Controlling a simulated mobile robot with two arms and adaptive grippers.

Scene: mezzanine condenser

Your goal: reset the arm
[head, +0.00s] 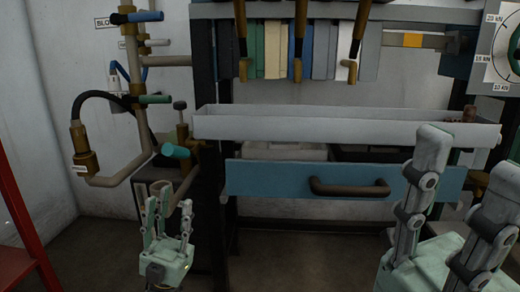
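My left gripper (168,208) is at the lower left, pointing up. Its pale green fingers are spread with nothing between them, so it is open and empty. It shows in front of a dark cabinet and brown pipework; whether it touches them I cannot tell. My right gripper (470,165) is large and close at the lower right, cut by the frame edge. Its thick fingers stand well apart and nothing shows between them. It overlaps the right end of the grey tray and the blue drawer in the picture.
A long grey tray (340,130) sits above a blue drawer front (270,178) with a brown handle (350,188). Brown pipes with teal-handled valves (155,99) stand at the left. A red frame (20,215) edges the far left. A dial (505,50) is at the upper right.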

